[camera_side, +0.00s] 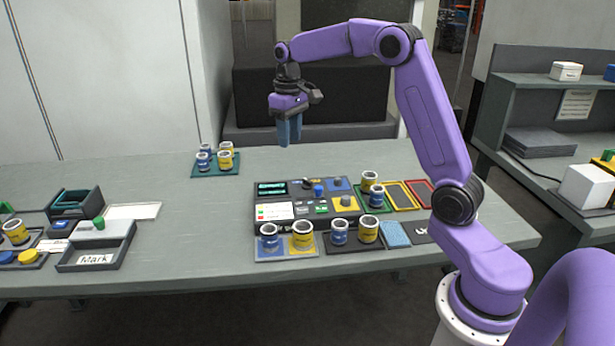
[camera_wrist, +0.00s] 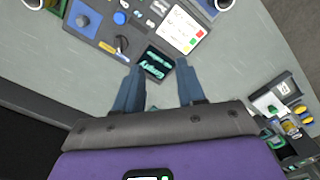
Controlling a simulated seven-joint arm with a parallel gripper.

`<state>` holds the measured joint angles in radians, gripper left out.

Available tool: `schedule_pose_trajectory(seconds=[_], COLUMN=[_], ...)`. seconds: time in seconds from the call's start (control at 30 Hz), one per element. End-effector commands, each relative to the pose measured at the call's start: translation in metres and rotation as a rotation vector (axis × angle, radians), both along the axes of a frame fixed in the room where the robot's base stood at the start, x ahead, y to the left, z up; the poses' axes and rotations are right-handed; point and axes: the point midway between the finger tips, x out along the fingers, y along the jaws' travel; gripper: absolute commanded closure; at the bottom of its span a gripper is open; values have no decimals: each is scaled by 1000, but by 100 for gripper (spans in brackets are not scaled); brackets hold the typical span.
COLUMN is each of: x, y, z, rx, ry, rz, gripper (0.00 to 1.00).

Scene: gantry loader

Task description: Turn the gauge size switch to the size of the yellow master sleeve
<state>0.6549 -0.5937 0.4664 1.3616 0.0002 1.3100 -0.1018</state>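A dark console (camera_side: 312,222) stands on the table; its display (camera_side: 272,189) is lit. A black rotary switch (camera_wrist: 122,43) sits on it beside the display, which also shows in the wrist view (camera_wrist: 155,63). I cannot read the size marks. A yellow sleeve (camera_side: 302,235) stands on the blue and yellow mat in front of the console, beside a blue sleeve (camera_side: 268,236). I cannot tell for certain which yellow sleeve is the master. My gripper (camera_side: 289,143) hangs above and behind the console, pointing down. Its fingers (camera_wrist: 157,90) are apart with nothing between them.
A dark mat (camera_side: 354,247) holds another blue and yellow sleeve. A yellow tray (camera_side: 403,205) and a red tray (camera_side: 424,199) lie right of the console. A teal tray (camera_side: 215,174) with several sleeves stands behind left. The left-middle tabletop is clear.

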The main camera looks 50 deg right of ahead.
Motion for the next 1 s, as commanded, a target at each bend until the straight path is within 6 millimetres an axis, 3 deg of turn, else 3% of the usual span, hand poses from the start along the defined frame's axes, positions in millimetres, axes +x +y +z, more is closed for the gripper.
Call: schedule_pose_trajectory(seconds=[0.03,0.1,0.3,0.57,1.0], x=[9,15,22,22,21], y=[-23,-49,-95,-104,-103], z=[-2,-4,-6,-21,-100], rx=[0,0,1,1,1], ry=[1,3,4,8,9], rz=[-50,-105,-199,-216,-215], gripper=[61,61,61,61,61])
